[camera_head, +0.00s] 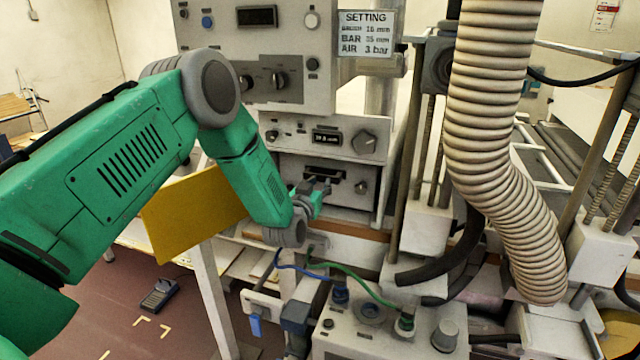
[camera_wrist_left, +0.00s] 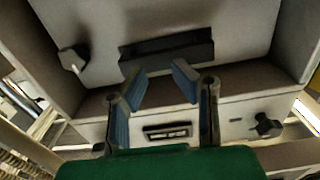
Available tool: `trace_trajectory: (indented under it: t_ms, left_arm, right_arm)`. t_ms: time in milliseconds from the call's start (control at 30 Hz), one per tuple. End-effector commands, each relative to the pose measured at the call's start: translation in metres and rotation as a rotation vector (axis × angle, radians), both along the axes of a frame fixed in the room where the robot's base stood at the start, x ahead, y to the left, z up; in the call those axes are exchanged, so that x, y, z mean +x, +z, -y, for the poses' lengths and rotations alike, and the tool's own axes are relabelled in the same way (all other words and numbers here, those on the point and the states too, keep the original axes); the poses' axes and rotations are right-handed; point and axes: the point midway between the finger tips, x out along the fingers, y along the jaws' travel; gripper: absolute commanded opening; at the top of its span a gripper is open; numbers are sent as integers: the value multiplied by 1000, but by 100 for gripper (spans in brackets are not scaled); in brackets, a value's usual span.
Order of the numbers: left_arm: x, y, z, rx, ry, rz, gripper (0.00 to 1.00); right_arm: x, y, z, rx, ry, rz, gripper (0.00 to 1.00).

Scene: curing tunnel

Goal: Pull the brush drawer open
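The likely brush drawer is the grey lower front (camera_head: 342,192) of the machine in the head view, with a dark slot-like handle (camera_head: 325,173) and a knob at its right. I read no label naming it. In the left wrist view the picture is turned over, and the drawer front (camera_wrist_left: 235,35) with its dark slot (camera_wrist_left: 168,52) is at the top. My left gripper (camera_head: 314,187) is just in front of the slot. In the wrist view its blue-padded fingers (camera_wrist_left: 158,84) are apart with nothing between them. Contact with the handle cannot be told. My right gripper is out of view.
Above the drawer is a panel with a display (camera_head: 327,138) and a knob. A ribbed hose (camera_head: 490,110) hangs at the right. A yellow plate (camera_head: 190,212) stands behind my left arm. A box with blue and green cables (camera_head: 385,335) sits below the drawer.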

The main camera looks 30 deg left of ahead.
Motion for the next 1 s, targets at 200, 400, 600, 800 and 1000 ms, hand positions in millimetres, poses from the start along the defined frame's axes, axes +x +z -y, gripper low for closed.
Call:
trace_trajectory:
  t_ms: [200, 400, 600, 800, 1000]
  left_arm:
    - [-1, 0, -2, -2, 0, 1, 100]
    - [-3, 2, 0, 0, 1, 4, 100]
    - [-13, 2, 5, 2, 0, 1, 100]
    - [-51, 1, 13, 1, 0, 0, 100]
    - [-91, -2, 17, -3, 1, -1, 100]
  right_arm:
    - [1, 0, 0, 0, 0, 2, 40]
    - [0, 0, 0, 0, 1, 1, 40]
    - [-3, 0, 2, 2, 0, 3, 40]
    - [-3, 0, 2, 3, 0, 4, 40]
    - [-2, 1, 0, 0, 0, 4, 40]
